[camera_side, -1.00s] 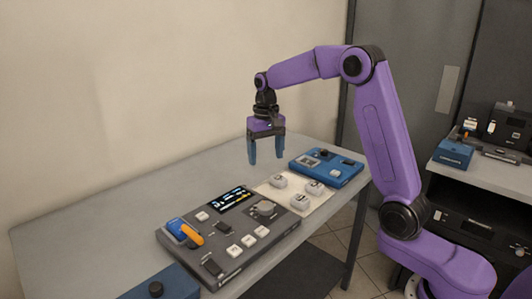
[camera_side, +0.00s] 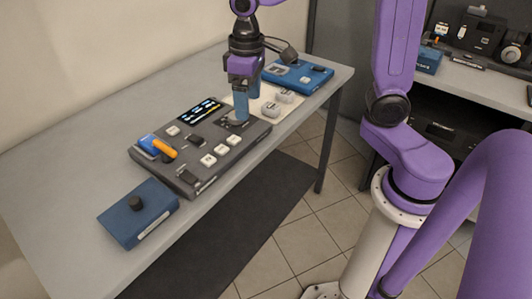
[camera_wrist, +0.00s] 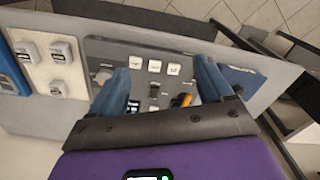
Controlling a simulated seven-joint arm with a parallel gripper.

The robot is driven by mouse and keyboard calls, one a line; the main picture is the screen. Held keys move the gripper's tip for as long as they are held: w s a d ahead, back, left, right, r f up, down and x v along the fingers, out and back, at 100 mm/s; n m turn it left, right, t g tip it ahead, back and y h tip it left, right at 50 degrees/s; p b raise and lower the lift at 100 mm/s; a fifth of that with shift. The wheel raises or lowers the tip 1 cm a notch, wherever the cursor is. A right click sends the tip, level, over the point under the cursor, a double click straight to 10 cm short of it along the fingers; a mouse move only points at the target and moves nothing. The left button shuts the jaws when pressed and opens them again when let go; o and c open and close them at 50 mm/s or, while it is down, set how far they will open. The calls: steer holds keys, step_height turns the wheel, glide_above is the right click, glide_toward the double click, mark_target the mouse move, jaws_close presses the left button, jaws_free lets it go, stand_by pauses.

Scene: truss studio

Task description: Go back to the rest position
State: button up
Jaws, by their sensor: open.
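My gripper (camera_side: 248,103) is open, with blue fingers pointing down. In the side view its fingertips overlap the knob end of the dark control panel (camera_side: 205,165); whether they touch it cannot be told. In the wrist view my gripper (camera_wrist: 160,78) has its fingers spread wide with nothing held between them. The panel (camera_wrist: 120,52) shows beyond and between the fingers, with white buttons (camera_wrist: 155,66) and an orange-and-blue switch (camera_wrist: 181,100). The same switch (camera_side: 163,148) is at the panel's left end in the side view.
A pale mat (camera_wrist: 28,72) with grey-white blocks (camera_wrist: 60,52) lies beside the panel. A blue device (camera_side: 298,76) stands at the table's far end, a blue box with a black knob (camera_side: 138,212) at the near end. The grey table (camera_side: 75,150) is clear along the wall side.

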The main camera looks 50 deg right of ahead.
steer(key=s+d+f+n, duration=0.1)
steer(key=s+n, duration=0.3)
steer(key=s, duration=0.6)
steer(key=s+d+f+n, duration=0.1)
steer(key=s+n, duration=0.3)
steer(key=s, duration=0.7)
steer(key=shift+d+f, duration=0.15)
steer(key=shift+f, duration=0.55)
steer(key=shift+w, duration=0.1)
